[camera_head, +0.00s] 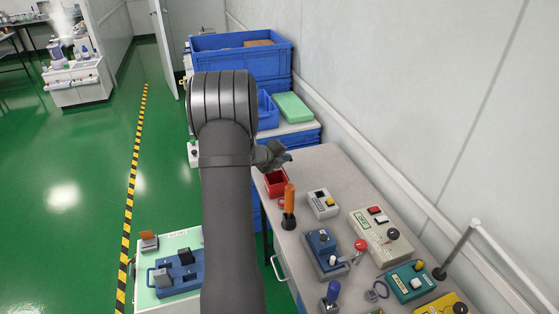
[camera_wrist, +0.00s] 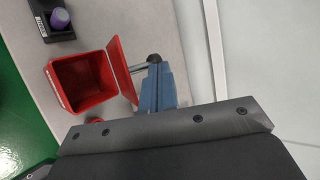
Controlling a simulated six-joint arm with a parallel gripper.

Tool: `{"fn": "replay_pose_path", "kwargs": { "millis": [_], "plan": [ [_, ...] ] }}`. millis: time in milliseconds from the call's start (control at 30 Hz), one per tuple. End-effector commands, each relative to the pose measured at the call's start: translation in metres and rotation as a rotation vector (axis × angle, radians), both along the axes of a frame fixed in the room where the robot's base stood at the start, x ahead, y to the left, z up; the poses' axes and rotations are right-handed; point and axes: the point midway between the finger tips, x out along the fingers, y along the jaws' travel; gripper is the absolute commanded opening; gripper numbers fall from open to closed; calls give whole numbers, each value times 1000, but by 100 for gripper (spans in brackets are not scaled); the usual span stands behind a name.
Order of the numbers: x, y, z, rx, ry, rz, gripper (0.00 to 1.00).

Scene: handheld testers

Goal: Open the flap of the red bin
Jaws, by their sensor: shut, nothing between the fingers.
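The red bin (camera_wrist: 80,82) stands on the table in the wrist view, its top open and its inside empty as far as I can see. Its red flap (camera_wrist: 122,70) stands raised along the bin's right side, swung clear of the opening. My gripper (camera_wrist: 153,62) is shut and empty just right of the flap. Its tip is close to the flap's outer face; I cannot tell whether they touch. In the head view the bin (camera_head: 276,186) is at the table's far left corner, and my gripper (camera_head: 283,158) is just above and behind it. My arm hides part of that area.
An orange-handled tool (camera_head: 289,200) stands in front of the bin. A small grey box (camera_head: 322,204) and several testers are nearer on the table (camera_head: 352,191). The wall (camera_head: 420,90) runs along the right. A black holder (camera_wrist: 44,28) with a purple piece is near the bin.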

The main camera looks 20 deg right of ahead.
Motion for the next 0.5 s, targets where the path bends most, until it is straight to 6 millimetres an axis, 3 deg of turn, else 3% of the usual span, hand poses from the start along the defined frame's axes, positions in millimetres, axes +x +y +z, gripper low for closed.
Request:
{"fn": "replay_pose_path", "kwargs": {
  "millis": [500],
  "plan": [
    [0, -30, -3, -3, 4, 0, 0]
  ]
}}
